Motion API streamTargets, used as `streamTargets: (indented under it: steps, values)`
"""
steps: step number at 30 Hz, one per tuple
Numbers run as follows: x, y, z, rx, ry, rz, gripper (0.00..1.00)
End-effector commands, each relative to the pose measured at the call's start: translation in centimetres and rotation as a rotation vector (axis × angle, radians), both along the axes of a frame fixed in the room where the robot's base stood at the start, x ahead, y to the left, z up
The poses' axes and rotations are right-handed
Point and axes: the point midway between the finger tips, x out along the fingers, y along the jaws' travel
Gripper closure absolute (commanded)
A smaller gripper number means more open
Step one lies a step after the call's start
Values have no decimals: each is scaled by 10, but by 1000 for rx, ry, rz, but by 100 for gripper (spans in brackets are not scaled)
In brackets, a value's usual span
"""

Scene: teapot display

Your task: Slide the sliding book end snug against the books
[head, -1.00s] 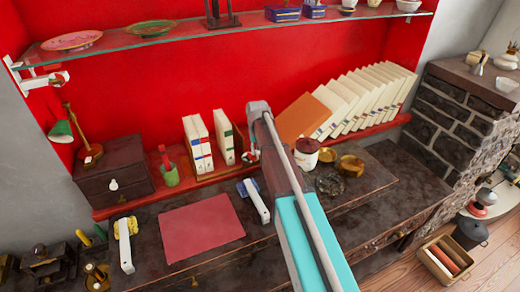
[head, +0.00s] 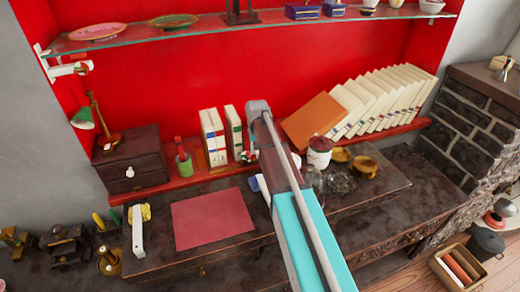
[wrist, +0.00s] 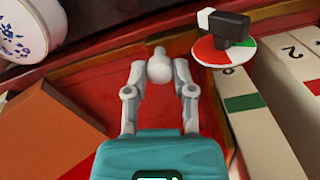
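Upright white books (head: 212,138) stand on the red shelf in the head view, with another white book (head: 234,128) just right of them. A brown wooden panel, seemingly the sliding book end, shows beside a book in the wrist view (wrist: 218,112); my arm mostly hides it in the head view. I cannot tell whether it touches the books. My gripper (wrist: 160,68) points down to the panel's left, its fingers apart. A white round knob shows between the fingertips; I cannot tell whether they touch it.
A disc with a black handle (wrist: 224,48) lies close right of the fingers. An orange book (head: 312,118) and several white books (head: 385,100) lean at right. A white jar (head: 319,152) stands in front. A dark drawer box (head: 130,158) is at left.

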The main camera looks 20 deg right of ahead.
Motion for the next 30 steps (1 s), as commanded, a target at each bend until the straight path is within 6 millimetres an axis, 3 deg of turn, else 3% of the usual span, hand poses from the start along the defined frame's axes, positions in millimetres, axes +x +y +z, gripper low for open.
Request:
streamTargets:
  steps: [1, 5, 13, 14, 24, 30]
  values:
    - [3, -1, 0, 0, -5, -2, 58]
    - [2, -3, 0, -1, -4, -4, 34]
    - [1, -3, 0, -1, -2, -5, 33]
    - [1, -3, 0, -1, -2, -5, 34]
    - [1, -3, 6, -1, -2, -4, 98]
    - [1, -3, 14, -1, -2, -4, 100]
